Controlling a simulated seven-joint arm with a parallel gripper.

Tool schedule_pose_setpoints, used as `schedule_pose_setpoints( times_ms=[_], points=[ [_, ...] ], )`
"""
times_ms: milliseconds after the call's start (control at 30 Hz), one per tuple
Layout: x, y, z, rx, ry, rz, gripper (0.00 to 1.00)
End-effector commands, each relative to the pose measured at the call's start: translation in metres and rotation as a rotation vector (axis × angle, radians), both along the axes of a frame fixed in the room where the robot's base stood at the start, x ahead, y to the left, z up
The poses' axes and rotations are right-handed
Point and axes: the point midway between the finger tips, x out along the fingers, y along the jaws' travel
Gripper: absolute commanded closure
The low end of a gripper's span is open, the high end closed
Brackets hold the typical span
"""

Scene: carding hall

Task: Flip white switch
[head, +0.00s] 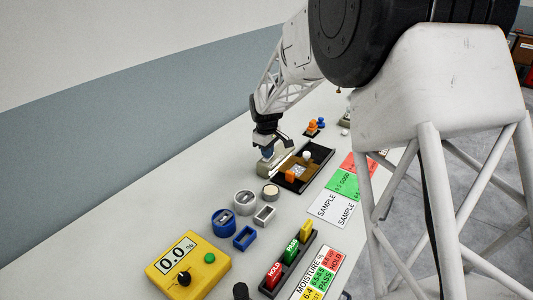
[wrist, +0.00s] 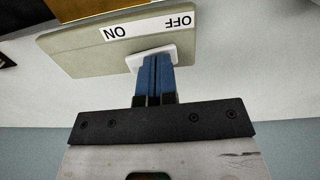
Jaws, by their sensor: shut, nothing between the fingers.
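The white switch (wrist: 133,62) is on a beige box with an ON/OFF label (wrist: 148,26), which reads upside down in the wrist view. My gripper (wrist: 158,60) has its blue fingers shut together with nothing between them. The fingertips are over the switch and hide part of it; I cannot tell whether they touch it or which way it is set. In the head view the beige box (head: 276,166) stands on the table beneath my gripper (head: 268,153), beside a dark tray.
The dark tray (head: 318,178) right of the box holds an orange piece and a white piece. In front are round and square holders (head: 245,202), a yellow meter (head: 188,265) and a rack of coloured tags (head: 288,262). Table left of the box is clear.

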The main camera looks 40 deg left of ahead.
Motion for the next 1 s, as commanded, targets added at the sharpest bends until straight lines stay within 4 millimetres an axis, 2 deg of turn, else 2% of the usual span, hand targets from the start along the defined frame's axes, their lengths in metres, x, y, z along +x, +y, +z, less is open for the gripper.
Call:
schedule_pose_setpoints(
  times_ms=[300, 767, 1000],
  points=[
    [0.008, 0.0, 0.003, 0.0, 0.0, 0.0, 1.0],
    [0.008, 0.0, 0.006, 0.0, 0.0, 0.0, 1.0],
    [0.005, 0.0, 0.021, 0.002, -0.002, 0.0, 1.0]
  ],
)
